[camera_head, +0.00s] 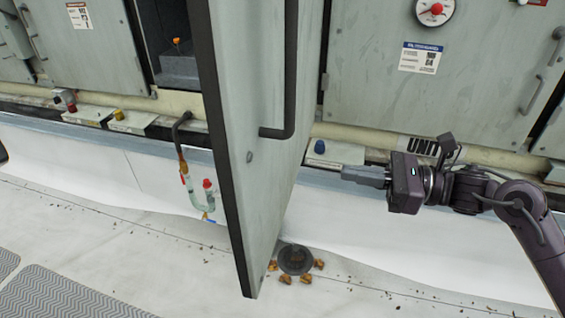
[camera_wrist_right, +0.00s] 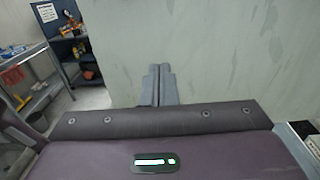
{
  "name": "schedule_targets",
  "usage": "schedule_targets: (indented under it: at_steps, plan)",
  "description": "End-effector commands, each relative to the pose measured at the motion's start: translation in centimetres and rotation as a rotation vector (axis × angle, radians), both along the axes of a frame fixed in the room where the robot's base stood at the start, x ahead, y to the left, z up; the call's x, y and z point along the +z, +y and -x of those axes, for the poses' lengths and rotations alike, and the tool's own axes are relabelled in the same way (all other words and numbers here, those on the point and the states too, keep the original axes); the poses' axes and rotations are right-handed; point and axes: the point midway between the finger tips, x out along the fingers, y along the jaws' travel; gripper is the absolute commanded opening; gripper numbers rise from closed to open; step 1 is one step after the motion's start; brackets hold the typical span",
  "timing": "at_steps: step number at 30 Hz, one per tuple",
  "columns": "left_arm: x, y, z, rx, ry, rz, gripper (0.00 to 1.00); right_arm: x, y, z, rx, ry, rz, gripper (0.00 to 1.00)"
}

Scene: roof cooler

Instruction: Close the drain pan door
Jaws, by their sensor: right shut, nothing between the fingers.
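The door (camera_head: 245,120), a tall grey-green panel with a dark edge seal, stands wide open and juts out from the cabinet. Its dark bar handle (camera_head: 291,70) is on the face turned to the right. The dark opening (camera_head: 176,45) is to its left, partly hidden by the door. My right gripper (camera_head: 345,174) is shut and empty, to the right of the door on its handle side, pointing left toward it. In the right wrist view its closed fingers (camera_wrist_right: 158,84) are before a pale grey-green surface (camera_wrist_right: 220,50); I cannot tell if they touch it. My left gripper is not in view.
A pipe trap (camera_head: 196,190) with red caps hangs left of the door. A round floor drain (camera_head: 295,259) lies below, with brown leaves around it. A closed panel with a gauge (camera_head: 435,10) is at the right. A shelf with tools (camera_wrist_right: 75,45) shows in the wrist view.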

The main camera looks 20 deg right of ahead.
Motion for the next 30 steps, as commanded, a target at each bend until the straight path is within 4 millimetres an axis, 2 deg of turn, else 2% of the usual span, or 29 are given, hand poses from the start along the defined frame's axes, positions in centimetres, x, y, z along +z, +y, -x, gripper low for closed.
schedule_targets:
  at_steps: [4,18,24,30]
  plan:
    - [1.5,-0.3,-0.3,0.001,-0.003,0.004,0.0,0.6,2.1,-1.4,0.001,-0.002,-0.003,0.0]
    - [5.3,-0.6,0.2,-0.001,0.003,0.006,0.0,0.6,9.0,-5.8,-0.002,0.002,-0.007,0.0]
    - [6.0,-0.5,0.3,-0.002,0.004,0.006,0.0,0.2,10.4,-6.7,-0.004,0.002,-0.004,0.0]
    - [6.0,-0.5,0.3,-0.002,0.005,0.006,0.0,0.0,10.6,-6.8,-0.003,0.003,-0.003,0.0]
